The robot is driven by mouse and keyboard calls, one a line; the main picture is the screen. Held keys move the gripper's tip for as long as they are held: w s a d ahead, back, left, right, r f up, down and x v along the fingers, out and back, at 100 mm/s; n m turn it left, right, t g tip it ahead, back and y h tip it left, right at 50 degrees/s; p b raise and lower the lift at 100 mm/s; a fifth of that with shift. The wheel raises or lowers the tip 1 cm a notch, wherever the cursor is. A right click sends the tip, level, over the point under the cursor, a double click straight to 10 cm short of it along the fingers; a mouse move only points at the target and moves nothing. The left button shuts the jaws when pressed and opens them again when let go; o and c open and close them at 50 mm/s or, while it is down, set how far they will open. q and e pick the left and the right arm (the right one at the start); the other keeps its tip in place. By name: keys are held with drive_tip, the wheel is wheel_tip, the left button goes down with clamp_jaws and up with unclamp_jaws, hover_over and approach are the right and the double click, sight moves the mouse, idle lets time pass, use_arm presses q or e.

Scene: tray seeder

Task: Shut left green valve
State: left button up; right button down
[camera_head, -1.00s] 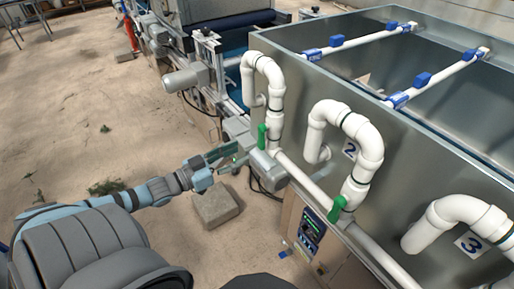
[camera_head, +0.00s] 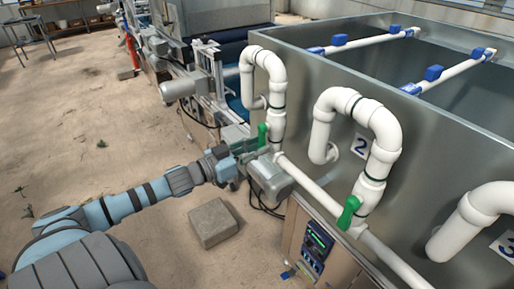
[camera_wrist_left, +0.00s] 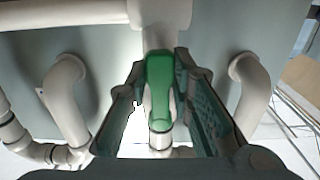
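The left green valve (camera_head: 262,135) is a small green handle on the white pipe at the left end of the tank wall. In the left wrist view its handle (camera_wrist_left: 160,80) stands in the middle of the picture, upright along the pipe. My left gripper (camera_head: 247,145) reaches it from the left. In the left wrist view the gripper's two fingers (camera_wrist_left: 158,92) are spread, one on each side of the handle, with gaps visible. My arm and fingers partly hide the handle's lower part in the head view. My right gripper is not in view.
A second green valve (camera_head: 348,212) sits on the pipe further right. White looped pipes (camera_head: 355,115) rise along the metal tank (camera_head: 310,60). A grey motor (camera_head: 268,178) lies just below the gripper. A concrete block (camera_head: 212,223) rests on the open floor.

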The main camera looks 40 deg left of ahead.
use_arm(q)
clamp_jaws()
drive_tip(key=shift+a+m, duration=0.2)
drive_tip(key=shift+m, duration=0.1)
drive_tip(key=w+a+r+m+p, duration=0.1)
drive_tip(key=m+p, duration=0.3)
drive_tip(key=m, duration=0.4)
drive_tip(key=a+r+m+p, duration=0.4)
drive_tip(key=m, duration=0.5)
drive_tip(key=shift+w+r, duration=0.35)
drive_tip(key=shift+m+p, duration=0.3)
drive_tip(key=o, duration=0.9)
unclamp_jaws()
drive_tip(key=shift+s+a, duration=0.1)
